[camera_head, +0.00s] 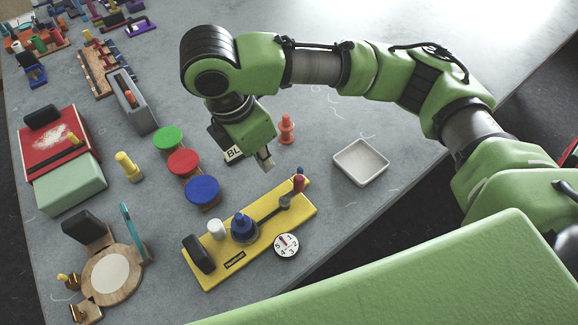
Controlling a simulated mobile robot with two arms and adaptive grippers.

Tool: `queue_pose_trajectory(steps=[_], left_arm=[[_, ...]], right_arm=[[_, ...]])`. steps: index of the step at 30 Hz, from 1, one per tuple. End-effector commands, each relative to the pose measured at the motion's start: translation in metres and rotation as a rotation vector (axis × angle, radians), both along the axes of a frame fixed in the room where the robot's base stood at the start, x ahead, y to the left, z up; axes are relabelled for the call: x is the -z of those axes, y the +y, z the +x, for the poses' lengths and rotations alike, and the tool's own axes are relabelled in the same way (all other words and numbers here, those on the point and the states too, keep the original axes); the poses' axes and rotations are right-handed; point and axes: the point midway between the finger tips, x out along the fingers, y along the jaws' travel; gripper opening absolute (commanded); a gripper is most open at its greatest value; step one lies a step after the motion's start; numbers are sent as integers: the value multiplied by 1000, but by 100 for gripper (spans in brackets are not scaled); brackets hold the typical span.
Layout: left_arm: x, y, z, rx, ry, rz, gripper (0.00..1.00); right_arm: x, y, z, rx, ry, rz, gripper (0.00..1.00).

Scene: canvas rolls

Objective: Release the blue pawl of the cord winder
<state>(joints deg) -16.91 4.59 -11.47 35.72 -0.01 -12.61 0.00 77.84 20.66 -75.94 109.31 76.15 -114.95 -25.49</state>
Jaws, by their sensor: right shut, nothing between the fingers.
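A yellow board (222,274) lies at the front middle of the table. It carries a black roller, a white peg, a blue knobbed part (243,228) and a dark lever (275,211) with a red grip (299,184) and a small blue tip. I cannot tell for certain which fixture is the cord winder or which blue part is its pawl. My right gripper (267,164) points down behind the board, apart from it and left of the red grip. It is shut and empty; its fingertips show small. My left gripper is out of view.
A white tray (361,163) and an orange peg (286,129) stand right of my gripper. Green, red and blue discs (202,190) lie to its left. A wooden fixture (112,279) with a teal plate sits front left. A round dial (286,245) is at the board's front edge.

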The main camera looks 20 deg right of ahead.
Motion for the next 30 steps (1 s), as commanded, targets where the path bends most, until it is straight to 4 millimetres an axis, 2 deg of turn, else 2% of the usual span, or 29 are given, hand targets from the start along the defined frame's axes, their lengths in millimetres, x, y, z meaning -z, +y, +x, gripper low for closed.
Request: queue_pose_trajectory(steps=[12,17,20,30], left_arm=[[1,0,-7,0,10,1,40],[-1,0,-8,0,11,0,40],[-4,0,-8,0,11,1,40],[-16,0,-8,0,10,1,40]], right_arm=[[-1,-3,1,-1,1,-12,0],[10,-6,2,1,2,-12,0],[25,-10,2,1,4,-13,0],[95,-27,8,1,5,-13,0]])
